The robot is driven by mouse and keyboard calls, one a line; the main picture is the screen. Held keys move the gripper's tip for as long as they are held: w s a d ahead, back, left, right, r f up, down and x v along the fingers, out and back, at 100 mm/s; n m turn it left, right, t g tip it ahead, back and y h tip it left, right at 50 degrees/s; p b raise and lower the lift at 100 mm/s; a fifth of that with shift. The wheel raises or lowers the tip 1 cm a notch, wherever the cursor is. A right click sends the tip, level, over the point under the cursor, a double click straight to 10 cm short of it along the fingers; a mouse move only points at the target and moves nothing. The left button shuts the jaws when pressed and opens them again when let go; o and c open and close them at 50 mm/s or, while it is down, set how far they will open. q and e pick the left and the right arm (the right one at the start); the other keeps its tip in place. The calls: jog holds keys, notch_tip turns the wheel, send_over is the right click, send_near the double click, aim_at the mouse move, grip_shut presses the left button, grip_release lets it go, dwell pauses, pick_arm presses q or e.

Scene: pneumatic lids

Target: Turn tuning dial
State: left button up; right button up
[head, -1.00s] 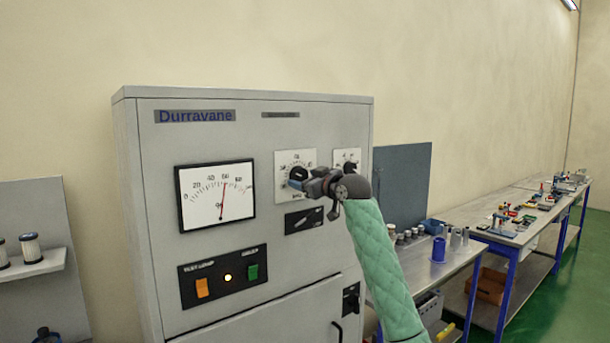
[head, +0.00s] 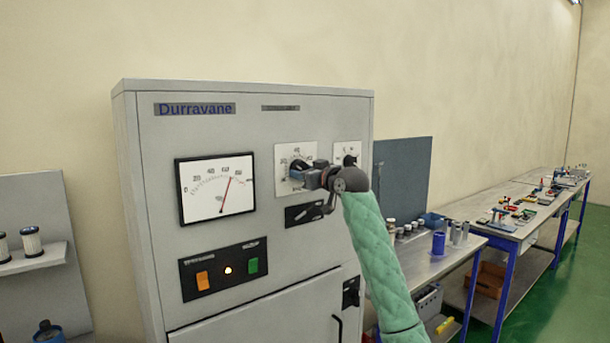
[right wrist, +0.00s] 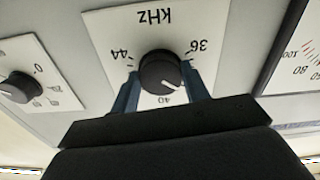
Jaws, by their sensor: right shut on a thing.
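The tuning dial is a black round knob (right wrist: 160,72) with a white pointer line on a white kHz plate (right wrist: 115,25). The pointer lies near the 40 mark in the right wrist view. My right gripper (right wrist: 162,82) has its two blue fingers on opposite sides of the knob and is shut on it. In the head view my right gripper (head: 297,176) reaches the panel from the right and hides most of the dial. The white kHz plate (head: 308,150) shows around it. The meter (head: 206,202) has a red needle between 60 and 80. My left gripper is out of view.
A second small dial (head: 350,160) sits right of the kHz dial. A lever switch plate (head: 296,216) is just below my gripper. An orange button (head: 202,280), a lit lamp and a green button (head: 253,265) are lower left. Workbenches (head: 425,263) stand to the right.

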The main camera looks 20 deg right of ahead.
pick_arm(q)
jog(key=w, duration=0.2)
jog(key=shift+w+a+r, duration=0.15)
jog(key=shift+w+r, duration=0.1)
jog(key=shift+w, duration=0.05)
pick_arm(e)
jog(key=shift+m, duration=1.2)
jog(key=o, duration=1)
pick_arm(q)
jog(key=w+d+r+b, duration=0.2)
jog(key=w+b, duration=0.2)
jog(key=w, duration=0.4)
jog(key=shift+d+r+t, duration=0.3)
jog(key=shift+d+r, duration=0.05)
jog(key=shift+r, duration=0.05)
pick_arm(e)
jog(key=shift+v, duration=3.85)
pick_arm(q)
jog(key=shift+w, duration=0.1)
